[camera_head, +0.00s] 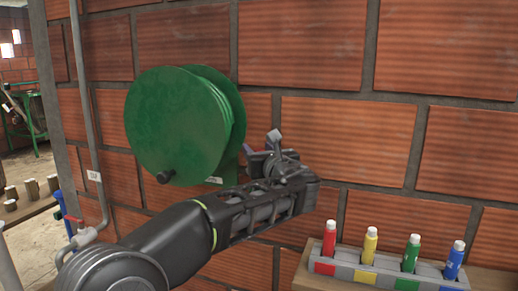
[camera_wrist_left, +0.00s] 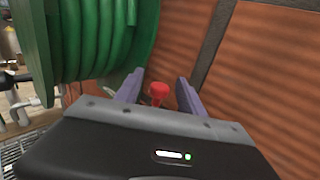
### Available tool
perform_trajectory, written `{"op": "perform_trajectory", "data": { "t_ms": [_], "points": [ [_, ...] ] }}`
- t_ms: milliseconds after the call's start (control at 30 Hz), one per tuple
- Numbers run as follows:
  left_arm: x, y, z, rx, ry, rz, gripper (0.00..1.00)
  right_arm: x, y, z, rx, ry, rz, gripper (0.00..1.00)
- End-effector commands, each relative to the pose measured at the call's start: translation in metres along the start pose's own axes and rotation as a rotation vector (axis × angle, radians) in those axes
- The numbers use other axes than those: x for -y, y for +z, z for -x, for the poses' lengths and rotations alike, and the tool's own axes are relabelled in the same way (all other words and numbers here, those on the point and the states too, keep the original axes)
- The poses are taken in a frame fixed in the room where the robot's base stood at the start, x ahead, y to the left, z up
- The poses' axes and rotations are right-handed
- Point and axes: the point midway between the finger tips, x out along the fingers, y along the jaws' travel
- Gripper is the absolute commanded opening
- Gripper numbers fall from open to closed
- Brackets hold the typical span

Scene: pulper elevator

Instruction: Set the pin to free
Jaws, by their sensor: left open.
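A red-headed knob, which looks like the pin (camera_wrist_left: 158,94), shows in the left wrist view between my two purple-grey fingers. My left gripper (camera_wrist_left: 159,79) is open, with one finger on each side of the red head and visible gaps between. In the head view my left gripper (camera_head: 262,146) is just right of the green reel (camera_head: 170,125), near the wall, and the pin is hidden behind it. The reel's ridged drum also shows in the left wrist view (camera_wrist_left: 95,40). I cannot tell how far in the pin sits. My right gripper is not in view.
A brick wall (camera_head: 300,50) stands close behind the reel. A black crank knob (camera_head: 165,176) sticks out of the reel's face. At lower right a wooden holder (camera_head: 304,272) carries red, yellow, green and blue tubes. A grey pipe (camera_head: 84,90) with a valve runs at left.

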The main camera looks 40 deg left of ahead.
Motion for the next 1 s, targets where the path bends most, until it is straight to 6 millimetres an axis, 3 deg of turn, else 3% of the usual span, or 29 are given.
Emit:
{"op": "perform_trajectory", "data": {
  "t_ms": [167, 700, 1000],
  "points": [
    [0.0001, -0.0002, 0.0002, 0.0, 0.0, 0.0, 0.45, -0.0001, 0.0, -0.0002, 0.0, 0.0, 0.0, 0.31],
    [0.0003, -0.0002, 0.0005, 0.0, -0.001, 0.0, 0.01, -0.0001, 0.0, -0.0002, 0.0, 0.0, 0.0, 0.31],
    [0.0003, -0.0002, 0.0006, 0.0, -0.001, 0.0, 0.0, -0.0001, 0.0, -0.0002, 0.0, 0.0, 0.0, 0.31]
  ]
}}
